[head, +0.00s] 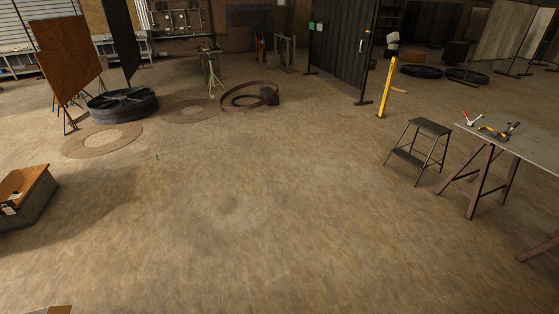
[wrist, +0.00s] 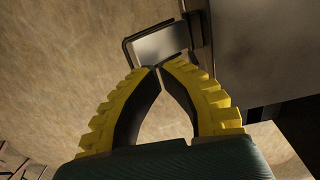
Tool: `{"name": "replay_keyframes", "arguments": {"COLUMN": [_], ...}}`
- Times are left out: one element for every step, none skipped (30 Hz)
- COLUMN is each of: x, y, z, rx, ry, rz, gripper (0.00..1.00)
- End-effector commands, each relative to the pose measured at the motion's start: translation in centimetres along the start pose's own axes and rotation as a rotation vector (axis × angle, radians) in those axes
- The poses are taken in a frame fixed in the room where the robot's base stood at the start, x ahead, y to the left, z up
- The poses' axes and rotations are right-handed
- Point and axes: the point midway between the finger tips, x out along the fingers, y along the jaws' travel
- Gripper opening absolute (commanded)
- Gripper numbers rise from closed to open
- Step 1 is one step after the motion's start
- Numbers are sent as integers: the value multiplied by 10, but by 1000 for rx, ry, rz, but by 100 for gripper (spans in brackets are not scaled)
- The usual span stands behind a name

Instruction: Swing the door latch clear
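My gripper (wrist: 159,68) has two yellow, ribbed fingers with dark inner faces. Their tips meet with nothing visible between them. Beyond the tips in the wrist view is a pale metal plate with a black bar frame (wrist: 160,45); I cannot tell whether it is part of a latch or whether the tips touch it. A dark flat panel (wrist: 255,50) fills the upper right of that view. In the head view a tall dark ribbed door or screen (head: 339,48) stands at the back, with a small pale fitting (head: 361,62) near its right edge. My gripper is not visible there.
A step stool (head: 420,130) and a worktable (head: 515,140) with clamps stand at the right. A yellow post (head: 388,87) leans near the door. Reels (head: 122,104) and a steel ring (head: 249,96) lie at the back left. The middle floor is clear.

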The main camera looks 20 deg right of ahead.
Motion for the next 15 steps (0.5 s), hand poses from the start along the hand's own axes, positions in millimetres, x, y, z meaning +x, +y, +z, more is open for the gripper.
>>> {"name": "replay_keyframes", "arguments": {"x": [-9,-12,-15,-18,-20,-24,-26,-29,-32,-34,-37,-40,-43,-45,-49], "y": [0,0,0,0,0,0,0,0,0,0,0,0,0,0,0], "z": [0,0,0,0,0,0,0,0,0,0,0,0,0,0,0], "rx": [0,0,0,0,0,0,0,0,0,0,0,0,0,0,0], "ry": [-1,-1,0,0,0,0,0,0,0,0,0,0,0,0,0], "rz": [0,0,0,0,0,0,0,0,1,1,1,1,1,1,1], "gripper": [0,0,0,0,0,0,0,0,0,0,0,0,0,0,0]}}
